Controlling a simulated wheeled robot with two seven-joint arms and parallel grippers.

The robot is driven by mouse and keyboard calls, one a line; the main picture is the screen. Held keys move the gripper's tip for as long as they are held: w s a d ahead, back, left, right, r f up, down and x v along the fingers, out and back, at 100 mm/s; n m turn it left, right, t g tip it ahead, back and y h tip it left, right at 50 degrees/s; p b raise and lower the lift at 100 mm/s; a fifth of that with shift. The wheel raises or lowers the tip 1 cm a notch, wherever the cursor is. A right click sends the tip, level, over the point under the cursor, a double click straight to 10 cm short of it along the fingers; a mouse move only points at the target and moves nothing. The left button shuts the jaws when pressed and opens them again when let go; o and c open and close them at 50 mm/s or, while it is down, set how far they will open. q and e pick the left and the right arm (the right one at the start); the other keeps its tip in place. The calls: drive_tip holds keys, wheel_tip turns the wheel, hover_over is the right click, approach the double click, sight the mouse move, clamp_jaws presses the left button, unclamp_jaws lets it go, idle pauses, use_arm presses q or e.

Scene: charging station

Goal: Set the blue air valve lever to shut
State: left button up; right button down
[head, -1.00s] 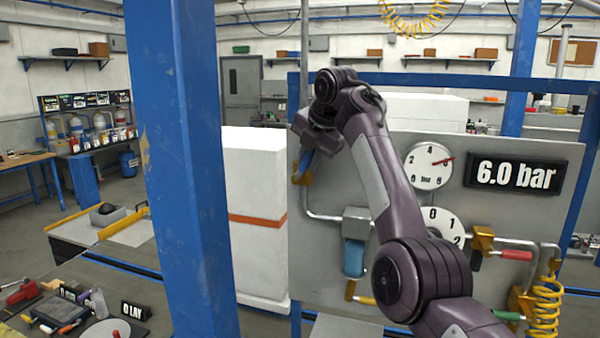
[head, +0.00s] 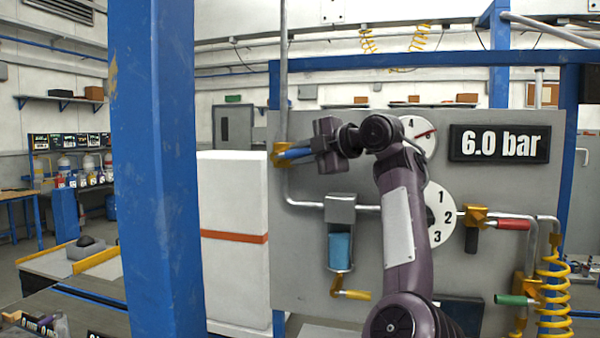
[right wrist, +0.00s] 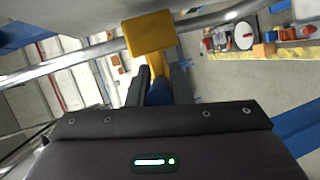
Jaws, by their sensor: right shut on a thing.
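The blue lever (head: 293,154) of the air valve sticks out to the right, nearly level, from its yellow valve body (head: 279,156) on the vertical pipe at the panel's left edge. It lies across that pipe. My right gripper (head: 303,154) comes from the right and is shut on the lever. In the right wrist view, the lever (right wrist: 158,93) shows between the two dark fingers, with the yellow body (right wrist: 149,34) just beyond. The fingers hide part of the lever. My left gripper is not in view.
The grey panel (head: 310,255) also carries a round gauge (head: 417,132), a 6.0 bar display (head: 499,144), a numbered dial (head: 441,215), a blue-bowled filter (head: 340,250), and red (head: 513,224) and green (head: 511,300) handles. A blue post (head: 155,200) stands at the left.

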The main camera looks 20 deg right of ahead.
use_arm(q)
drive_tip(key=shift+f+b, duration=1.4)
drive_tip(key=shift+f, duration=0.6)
use_arm(e)
drive_tip(key=shift+f+m+t+y, duration=0.4)
drive_tip(key=shift+f+t+y, duration=0.2)
drive_tip(key=shift+f, duration=0.05)
drive_tip(key=c, duration=1.3)
unclamp_jaws()
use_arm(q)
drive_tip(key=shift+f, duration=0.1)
use_arm(e)
drive_tip(key=shift+d, duration=0.1)
use_arm(q)
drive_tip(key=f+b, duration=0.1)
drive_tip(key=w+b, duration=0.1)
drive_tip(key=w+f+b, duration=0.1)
drive_tip(key=b, duration=0.1)
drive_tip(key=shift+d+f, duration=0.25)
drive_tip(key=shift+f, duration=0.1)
use_arm(e)
drive_tip(key=v, duration=0.7)
drive_tip(key=shift+s+d, duration=0.2)
drive_tip(key=shift+s, duration=0.05)
